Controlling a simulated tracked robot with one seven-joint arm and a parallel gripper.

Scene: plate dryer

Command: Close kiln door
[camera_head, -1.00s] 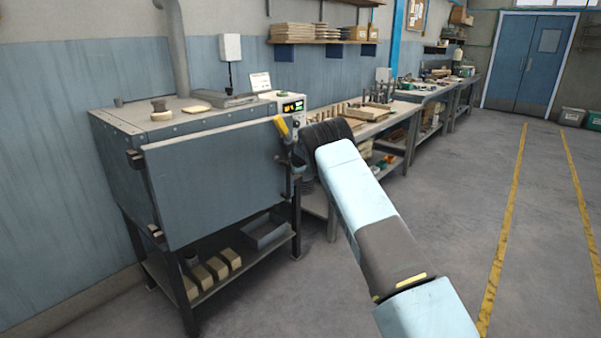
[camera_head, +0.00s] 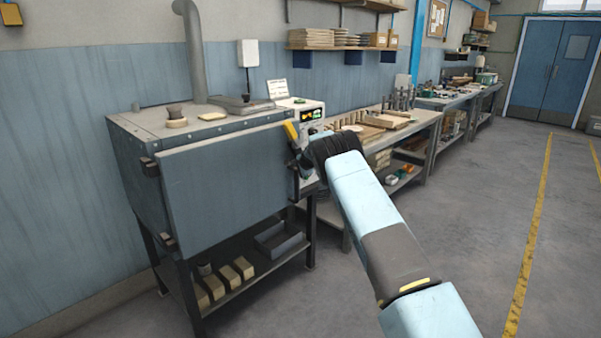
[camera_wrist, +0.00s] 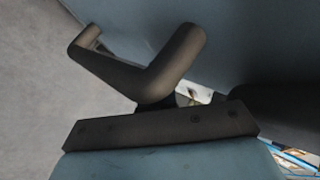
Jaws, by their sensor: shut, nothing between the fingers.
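The grey-blue kiln (camera_head: 127,160) stands at the left on a dark metal stand. Its flat door (camera_head: 225,180) covers most of the front, with hinges (camera_head: 150,166) on its left side. I cannot tell whether a narrow gap is left at the right edge. A yellow handle (camera_head: 291,130) shows at the door's upper right corner. My gripper (camera_head: 304,160) is shut and empty beside the door's right edge, largely hidden by my dark wrist. The wrist view shows a dark bent bar (camera_wrist: 150,75) close up against a blue-grey surface; contact is unclear.
Blocks (camera_head: 228,276) and a grey tray (camera_head: 281,240) lie on the shelf under the kiln. A workbench (camera_head: 420,125) runs along the wall. The floor at the right is clear.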

